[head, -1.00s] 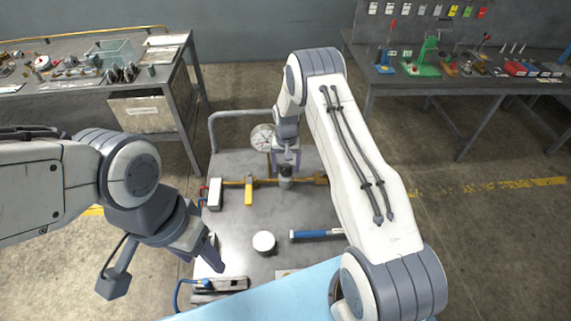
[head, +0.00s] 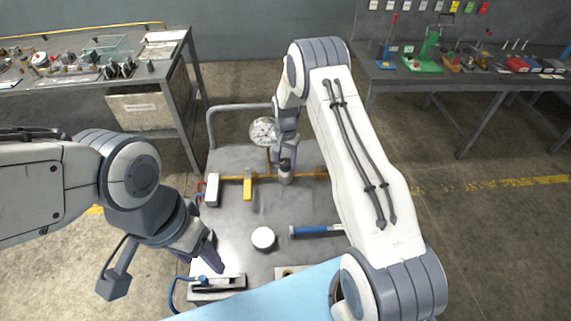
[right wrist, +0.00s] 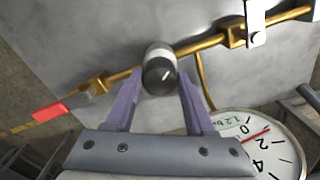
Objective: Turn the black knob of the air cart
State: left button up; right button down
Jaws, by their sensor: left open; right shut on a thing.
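The black knob (right wrist: 160,73) sits on a grey collar on the brass pipe of the air cart (head: 225,235). A white mark shows on its face. My right gripper (right wrist: 159,82) has a purple finger on either side of the knob and is shut on it. In the head view my right gripper (head: 284,160) hides the knob, and only the grey body (head: 286,180) beneath shows. My left gripper (head: 213,250) is open and empty, above the cart's near left part.
A round gauge (head: 262,131) stands behind the pipe. A white round cap (head: 263,238) and a blue-handled tool (head: 318,230) lie nearer. Benches stand behind.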

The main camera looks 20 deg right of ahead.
aim_at(285, 161)
dwell(0.3)
jog(key=shift+c, duration=1.3)
grip_release()
jog(key=shift+r, duration=0.1)
notch_tip(285, 161, up, 9)
jog(key=b, duration=0.2)
jog(key=shift+b, duration=0.35)
jog(key=shift+r, duration=0.7)
jog(key=shift+a, duration=0.1)
